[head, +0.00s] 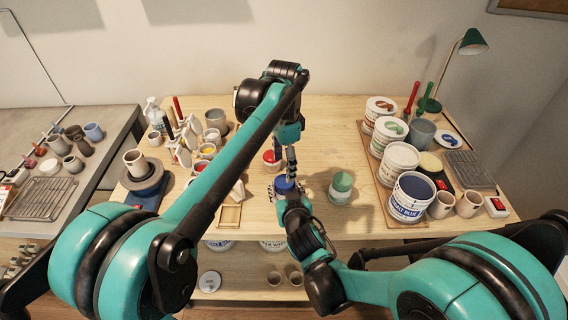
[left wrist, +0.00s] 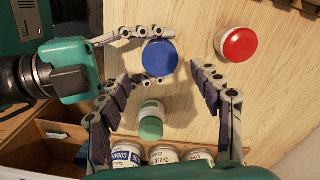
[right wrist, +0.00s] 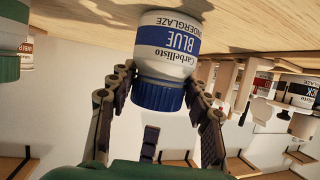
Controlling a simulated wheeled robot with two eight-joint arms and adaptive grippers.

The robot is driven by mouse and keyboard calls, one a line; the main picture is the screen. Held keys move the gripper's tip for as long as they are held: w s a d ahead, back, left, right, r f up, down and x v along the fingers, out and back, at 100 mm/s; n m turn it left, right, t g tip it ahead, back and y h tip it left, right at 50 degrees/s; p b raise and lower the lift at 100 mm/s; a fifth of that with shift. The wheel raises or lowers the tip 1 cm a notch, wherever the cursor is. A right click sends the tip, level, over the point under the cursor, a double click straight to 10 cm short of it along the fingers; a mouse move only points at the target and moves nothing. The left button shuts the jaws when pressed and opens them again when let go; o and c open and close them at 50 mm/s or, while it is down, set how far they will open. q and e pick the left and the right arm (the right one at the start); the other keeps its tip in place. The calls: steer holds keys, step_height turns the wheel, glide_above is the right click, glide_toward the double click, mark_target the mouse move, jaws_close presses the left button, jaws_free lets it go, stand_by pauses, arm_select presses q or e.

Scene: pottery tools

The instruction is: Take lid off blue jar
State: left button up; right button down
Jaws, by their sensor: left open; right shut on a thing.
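The blue jar (right wrist: 165,45) is a small white jar labelled BLUE UNDERGLAZE; it stands on the wooden table and appears inverted in the right wrist view. Its ribbed blue lid (right wrist: 157,95) is on it; the lid also shows in the head view (head: 285,184) and from above in the left wrist view (left wrist: 159,58). My right gripper (right wrist: 163,76) is shut on the jar, one finger on each side near the lid. My left gripper (left wrist: 163,76) is open and empty above the jar, its fingers pointing down towards the lid.
A red-lidded jar (head: 271,160) stands just behind, and a green-lidded jar (head: 341,186) to the right. Large paint tubs (head: 411,196) fill a tray at the right. Bottles and cups crowd the left. Bare table (head: 325,130) lies behind the jars.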

mark_target(284, 181)
arm_select(q)
step_height(284, 181, down, 7)
steer(key=shift+r, duration=0.15)
steer(key=c, duration=1.2)
steer(key=n, duration=0.3)
steer(key=o, duration=1.3)
steer(key=shift+r, duration=0.15)
